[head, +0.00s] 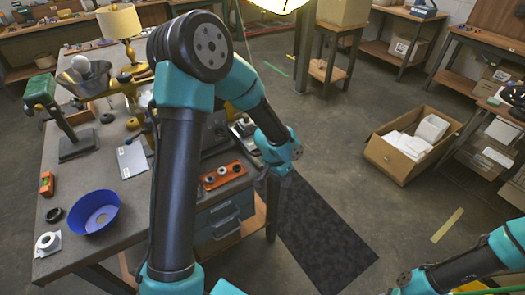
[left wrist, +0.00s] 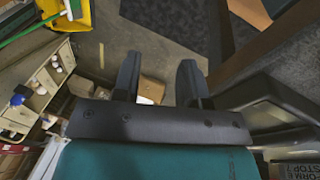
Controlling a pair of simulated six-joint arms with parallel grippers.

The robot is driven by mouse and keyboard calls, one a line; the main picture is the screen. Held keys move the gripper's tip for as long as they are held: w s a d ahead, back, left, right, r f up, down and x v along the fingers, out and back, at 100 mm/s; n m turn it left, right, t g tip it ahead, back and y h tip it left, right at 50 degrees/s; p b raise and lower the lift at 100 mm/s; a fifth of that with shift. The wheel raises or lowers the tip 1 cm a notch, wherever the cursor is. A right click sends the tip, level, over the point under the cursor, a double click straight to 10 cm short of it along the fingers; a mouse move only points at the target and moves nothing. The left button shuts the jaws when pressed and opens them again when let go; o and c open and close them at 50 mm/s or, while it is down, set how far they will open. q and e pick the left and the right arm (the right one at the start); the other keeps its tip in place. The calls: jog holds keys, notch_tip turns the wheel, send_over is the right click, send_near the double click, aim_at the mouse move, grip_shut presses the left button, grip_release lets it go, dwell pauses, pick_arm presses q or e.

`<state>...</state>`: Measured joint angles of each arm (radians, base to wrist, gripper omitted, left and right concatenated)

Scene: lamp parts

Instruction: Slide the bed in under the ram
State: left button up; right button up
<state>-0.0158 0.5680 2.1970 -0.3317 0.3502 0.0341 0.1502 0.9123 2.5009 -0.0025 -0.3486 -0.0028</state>
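A green-headed tool on a dark post (head: 42,95) and flat base (head: 78,144) stands at the left of the bench. It may carry the ram, but I cannot tell for sure. No bed can be clearly picked out. Dark and metal parts (head: 243,127) at the bench's right edge are partly hidden behind my left arm. My left gripper (left wrist: 158,82) shows two parted fingers with nothing between them in the left wrist view. In the head view its arm reaches beyond the bench's right edge, and the fingers are not clear. My right arm enters at the lower right; its gripper is not seen.
An open carton (head: 398,158) stands on the floor. A dark mat (head: 318,232) lies beside the bench, with clear floor around it.

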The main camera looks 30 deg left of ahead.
pick_arm(q)
jog(key=w+a+r+m+y, duration=0.1)
jog(key=a+r, duration=0.3)
jog(key=r, duration=0.6)
jog(key=w+a+r+m+y, duration=0.1)
jog(key=w+a+r+y, duration=0.2)
jog(key=r, duration=0.8)
jog(key=shift+a+r+m+y, duration=0.15)
jog(key=shift+a+m+y, duration=0.15)
jog(key=shift+a, duration=0.25)
jog(key=a+f, duration=0.1)
jog(key=f, duration=0.4)
jog(key=w+f, duration=0.1)
jog(key=f, duration=0.5)
jog(key=a+f, duration=0.1)
jog(key=f, duration=0.5)
jog(key=shift+w+a+f, duration=0.15)
jog(key=shift+w+a, duration=0.1)
jog(key=shift+a, duration=0.05)
jog(key=shift+c, duration=0.3)
grip_shut()
